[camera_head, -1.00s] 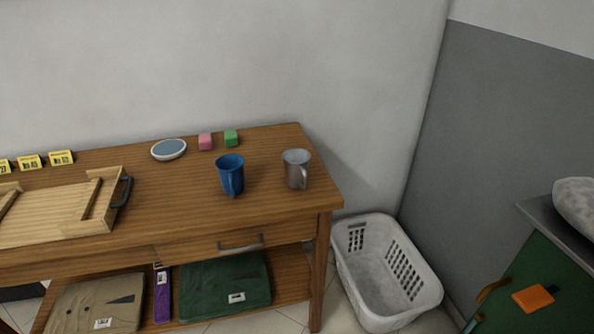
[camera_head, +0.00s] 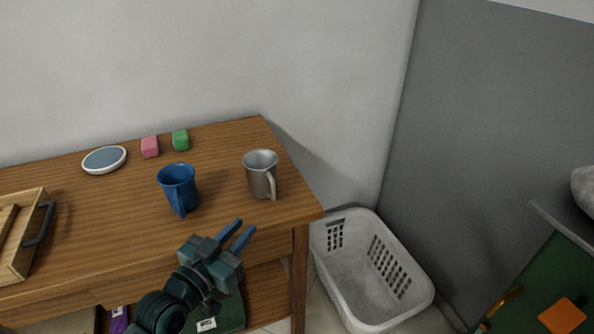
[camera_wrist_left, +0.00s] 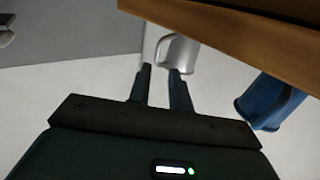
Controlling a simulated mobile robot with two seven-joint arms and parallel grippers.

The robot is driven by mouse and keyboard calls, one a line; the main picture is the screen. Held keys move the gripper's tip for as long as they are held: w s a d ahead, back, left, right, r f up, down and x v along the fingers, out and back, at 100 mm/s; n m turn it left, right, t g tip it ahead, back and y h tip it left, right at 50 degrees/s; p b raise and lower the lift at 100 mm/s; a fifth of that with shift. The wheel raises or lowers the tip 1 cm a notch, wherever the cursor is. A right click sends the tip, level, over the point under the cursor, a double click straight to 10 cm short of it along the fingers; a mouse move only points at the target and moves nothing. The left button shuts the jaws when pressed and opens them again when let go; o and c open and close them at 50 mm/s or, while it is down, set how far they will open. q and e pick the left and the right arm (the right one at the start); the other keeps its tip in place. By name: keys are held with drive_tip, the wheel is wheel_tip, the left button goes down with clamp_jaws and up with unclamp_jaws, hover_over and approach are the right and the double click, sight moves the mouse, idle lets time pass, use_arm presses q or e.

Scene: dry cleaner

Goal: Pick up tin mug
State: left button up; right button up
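The tin mug (camera_head: 259,173) is grey metal and stands upright near the right end of the wooden table (camera_head: 120,237), its handle toward the front. A blue mug (camera_head: 177,188) stands to its left. My left gripper (camera_head: 240,232) is in front of the table edge, below and in front of the tin mug and apart from it. Its two blue fingers are spread with nothing between them. In the left wrist view the fingers (camera_wrist_left: 160,72) point toward the tin mug (camera_wrist_left: 175,52), partly hidden by the table edge. My right gripper does not show.
A blue-topped dish (camera_head: 104,160), a pink block (camera_head: 150,147) and a green block (camera_head: 180,140) lie at the back of the table. A wooden tray (camera_head: 38,210) is at the left. A white laundry basket (camera_head: 372,270) stands right of the table.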

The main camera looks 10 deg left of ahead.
sight(272, 195)
use_arm(q)
drive_tip(key=x, duration=0.5)
drive_tip(key=r+x, duration=0.1)
drive_tip(key=x, duration=0.2)
drive_tip(key=shift+w, duration=0.3)
drive_tip(key=shift+x, duration=2.9)
drive_tip(key=shift+s+d, duration=0.1)
drive_tip(key=shift+d, duration=0.05)
drive_tip(key=shift+c, duration=0.4)
clamp_jaws()
